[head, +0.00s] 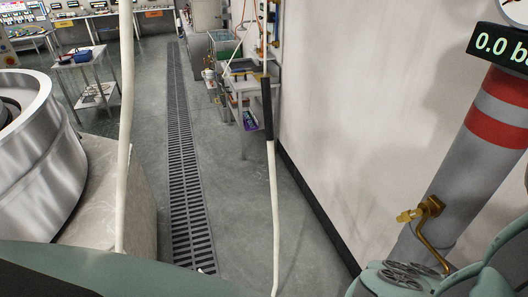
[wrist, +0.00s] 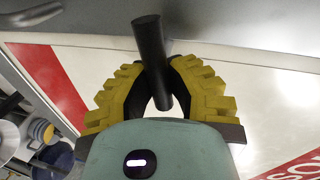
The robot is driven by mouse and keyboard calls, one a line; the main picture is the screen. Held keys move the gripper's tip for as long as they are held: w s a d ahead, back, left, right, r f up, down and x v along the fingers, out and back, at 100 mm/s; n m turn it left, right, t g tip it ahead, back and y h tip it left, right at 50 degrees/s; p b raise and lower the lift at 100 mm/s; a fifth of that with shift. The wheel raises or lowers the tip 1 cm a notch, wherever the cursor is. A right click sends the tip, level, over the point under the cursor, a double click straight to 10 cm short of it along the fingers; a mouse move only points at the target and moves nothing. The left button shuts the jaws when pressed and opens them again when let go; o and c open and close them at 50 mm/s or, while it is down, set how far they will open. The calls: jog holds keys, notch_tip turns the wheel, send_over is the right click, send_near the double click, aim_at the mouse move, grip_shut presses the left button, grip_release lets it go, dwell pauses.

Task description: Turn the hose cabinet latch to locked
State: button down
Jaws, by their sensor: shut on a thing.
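In the wrist view, a dark cylindrical latch handle (wrist: 149,42) sticks out in front of a white panel with red areas, the hose cabinet front (wrist: 225,75). My gripper (wrist: 160,68) has its two yellow ribbed fingers on either side of the handle and is shut on it. The handle's lower end shows between the fingers, slightly tilted. The latch's base and any lock markings cannot be made out. The head view shows neither the latch nor my gripper.
In the head view, a grey pipe (head: 473,158) with red bands and a brass valve (head: 420,212) stands at right. A metal drum (head: 45,150) is at left. A floor drain (head: 187,170) runs along the open aisle. A small table (head: 245,86) stands by the wall.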

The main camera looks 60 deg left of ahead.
jog(key=shift+f+m+b, duration=0.15)
jog(key=shift+m+b, duration=0.2)
jog(key=shift+m, duration=0.35)
jog(key=c, duration=0.9)
grip_release()
